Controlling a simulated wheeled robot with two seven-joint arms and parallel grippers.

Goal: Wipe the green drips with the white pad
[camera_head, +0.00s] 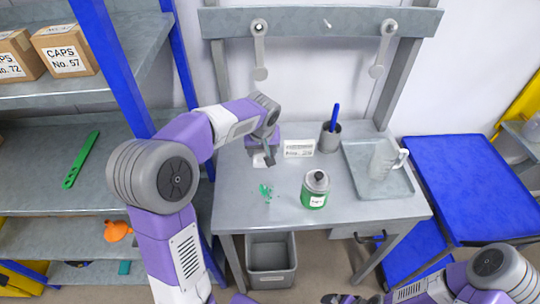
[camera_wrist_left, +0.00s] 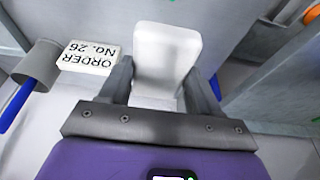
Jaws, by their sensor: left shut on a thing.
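The green drips (camera_head: 266,191) are a small splatter on the left part of the grey bench top. My left gripper (camera_head: 265,158) is above the bench, behind the drips and apart from them. It is shut on the white pad (camera_wrist_left: 167,55), a pale block between the two fingers in the left wrist view. In the head view the pad (camera_head: 259,160) shows only partly below the gripper. The drips do not show in the left wrist view. My right gripper (camera_head: 345,299) is at the bottom edge, partly cut off, and its fingers are unclear.
A green can (camera_head: 315,195) stands right of the drips. Behind are an order card (camera_head: 299,149) and a grey cup (camera_head: 330,140) with a blue pen. A grey tray (camera_head: 402,188) holds a clear jug (camera_head: 382,160). A grey bin (camera_head: 270,262) sits below the bench.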

